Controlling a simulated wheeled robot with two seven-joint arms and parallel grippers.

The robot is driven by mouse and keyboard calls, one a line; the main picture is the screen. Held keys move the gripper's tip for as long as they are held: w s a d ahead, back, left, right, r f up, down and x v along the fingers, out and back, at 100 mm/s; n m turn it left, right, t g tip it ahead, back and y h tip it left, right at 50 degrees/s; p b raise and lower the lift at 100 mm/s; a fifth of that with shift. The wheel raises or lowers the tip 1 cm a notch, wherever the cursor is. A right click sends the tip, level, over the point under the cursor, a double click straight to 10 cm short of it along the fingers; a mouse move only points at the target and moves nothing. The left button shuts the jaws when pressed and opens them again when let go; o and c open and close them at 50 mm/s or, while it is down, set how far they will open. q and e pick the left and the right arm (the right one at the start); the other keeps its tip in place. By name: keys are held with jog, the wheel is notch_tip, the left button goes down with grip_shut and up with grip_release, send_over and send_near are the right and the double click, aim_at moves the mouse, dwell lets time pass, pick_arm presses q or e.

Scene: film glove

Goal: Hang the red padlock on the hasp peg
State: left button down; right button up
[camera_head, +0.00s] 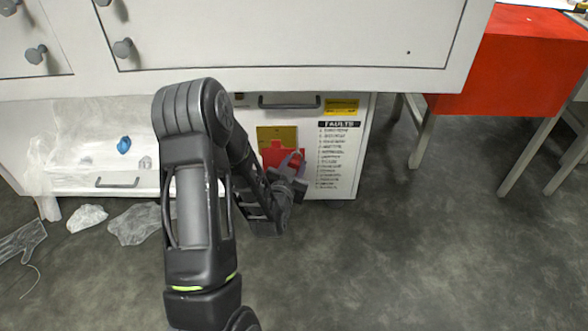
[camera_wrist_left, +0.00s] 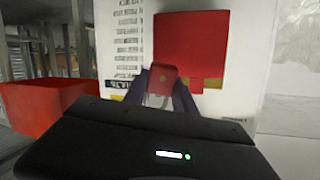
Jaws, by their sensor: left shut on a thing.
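The red padlock (camera_wrist_left: 163,77), a small red body with a yellowish spot, sits between the fingertips of my left gripper (camera_wrist_left: 166,88) in the wrist view. The gripper is shut on it. In the head view my left gripper (camera_head: 292,165) reaches to the white cabinet front, close to a red plate (camera_head: 271,154) below a yellow plate (camera_head: 277,134). The red plate shows large behind the padlock in the wrist view (camera_wrist_left: 192,40). The hasp peg cannot be made out, nor whether the padlock touches it. My right gripper is out of view.
A faults list (camera_head: 337,160) is on the cabinet front, right of the plates. A drawer handle (camera_head: 289,105) is above them. Clear plastic pieces (camera_head: 87,217) lie on the floor at left. The floor right of the arm is clear.

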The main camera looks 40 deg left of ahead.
pick_arm(q)
jog(key=shift+w+a, duration=0.85)
jog(key=shift+w, duration=0.3)
jog(key=shift+w+a+f+b, duration=0.25)
jog(key=shift+w+a+b, duration=0.25)
jog(key=shift+b, duration=0.25)
